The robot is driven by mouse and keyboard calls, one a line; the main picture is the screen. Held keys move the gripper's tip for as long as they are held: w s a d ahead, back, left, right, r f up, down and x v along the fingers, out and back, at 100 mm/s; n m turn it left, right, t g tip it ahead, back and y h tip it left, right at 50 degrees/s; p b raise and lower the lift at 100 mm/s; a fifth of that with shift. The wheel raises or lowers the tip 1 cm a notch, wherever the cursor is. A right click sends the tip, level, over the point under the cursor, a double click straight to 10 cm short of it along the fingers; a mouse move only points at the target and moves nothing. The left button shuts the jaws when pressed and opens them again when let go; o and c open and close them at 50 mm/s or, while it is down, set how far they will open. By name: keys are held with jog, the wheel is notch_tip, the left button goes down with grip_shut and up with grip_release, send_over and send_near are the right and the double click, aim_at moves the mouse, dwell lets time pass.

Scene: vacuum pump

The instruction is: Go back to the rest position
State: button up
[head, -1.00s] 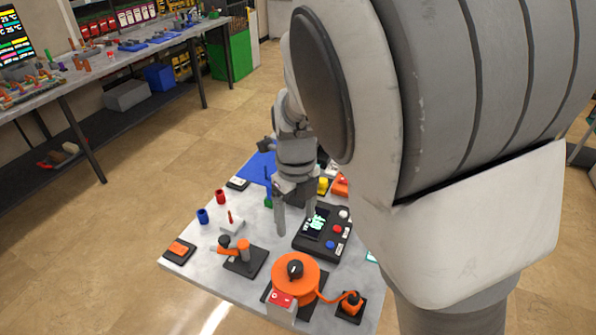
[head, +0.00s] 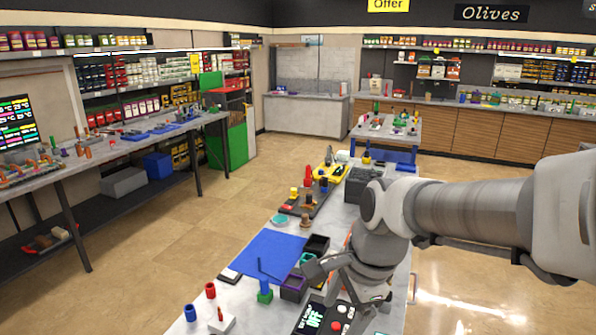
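My arm reaches in from the right edge and bends down over the long workbench (head: 268,230). My gripper (head: 325,278) is at the arm's lower end, above the bench near a black control box (head: 318,318) with a green-lit display and red and white buttons. The fingers are small, foreshortened and partly merged with the things behind, so their opening is unclear. I see nothing clearly held in them. The orange round device is not in this view.
Near the gripper are a purple-edged bin (head: 293,288), a green block (head: 265,296), a blue mat (head: 262,257) and red (head: 210,290) and blue (head: 190,312) cups. A side bench (head: 62,170) stands left. Open floor (head: 160,225) lies between the benches.

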jog(key=s+d+r+n+t+h+b, duration=0.2)
jog(key=s+d+n, duration=0.5)
jog(key=n, duration=0.7)
jog(key=shift+s+d+r+n+t, duration=0.15)
jog(key=shift+s+n+t, duration=0.15)
jog(key=shift+s+t, duration=0.7)
